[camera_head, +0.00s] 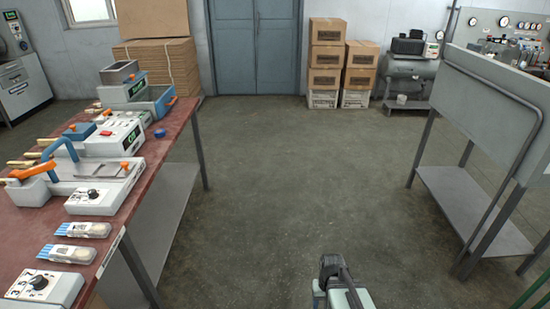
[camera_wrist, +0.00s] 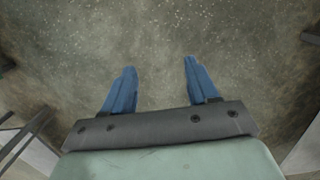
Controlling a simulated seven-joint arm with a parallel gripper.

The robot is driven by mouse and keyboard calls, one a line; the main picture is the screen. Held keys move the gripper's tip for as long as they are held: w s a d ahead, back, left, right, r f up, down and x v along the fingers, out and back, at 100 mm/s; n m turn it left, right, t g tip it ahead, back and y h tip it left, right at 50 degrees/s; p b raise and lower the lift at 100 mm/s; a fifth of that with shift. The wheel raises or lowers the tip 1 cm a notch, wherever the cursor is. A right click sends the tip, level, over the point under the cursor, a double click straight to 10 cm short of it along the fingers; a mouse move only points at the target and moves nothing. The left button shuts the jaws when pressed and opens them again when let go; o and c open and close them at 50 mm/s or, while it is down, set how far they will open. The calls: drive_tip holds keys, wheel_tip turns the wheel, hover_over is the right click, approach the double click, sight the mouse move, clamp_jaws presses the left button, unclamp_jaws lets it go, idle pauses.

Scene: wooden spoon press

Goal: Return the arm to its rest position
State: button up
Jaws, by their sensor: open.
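My gripper (camera_wrist: 157,90) shows in the wrist view with its two blue fingers spread apart. Nothing is between them, and only bare grey floor lies beyond. In the head view a part of my arm (camera_head: 338,280) shows at the bottom edge, right of centre, over open floor. The gripper's fingers cannot be made out there. My arm is apart from the red-topped table on the left and from the grey stand on the right.
The red-topped table (camera_head: 105,217) on the left carries several white devices with orange handles. A grey stand (camera_head: 500,100) with a lower shelf is on the right. Stacked boxes (camera_head: 327,58) and a blue door (camera_head: 254,45) are at the back. The floor (camera_head: 290,170) between is clear.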

drive_tip(key=s+f+g, duration=0.2)
drive_tip(key=s+f, duration=0.5)
drive_tip(key=s, duration=0.5)
drive_tip(key=s+f+g, duration=0.3)
drive_tip(key=s+f, duration=0.5)
drive_tip(key=s, duration=0.5)
drive_tip(key=shift+s+f+g, duration=0.25)
drive_tip(key=shift+f+g, duration=0.05)
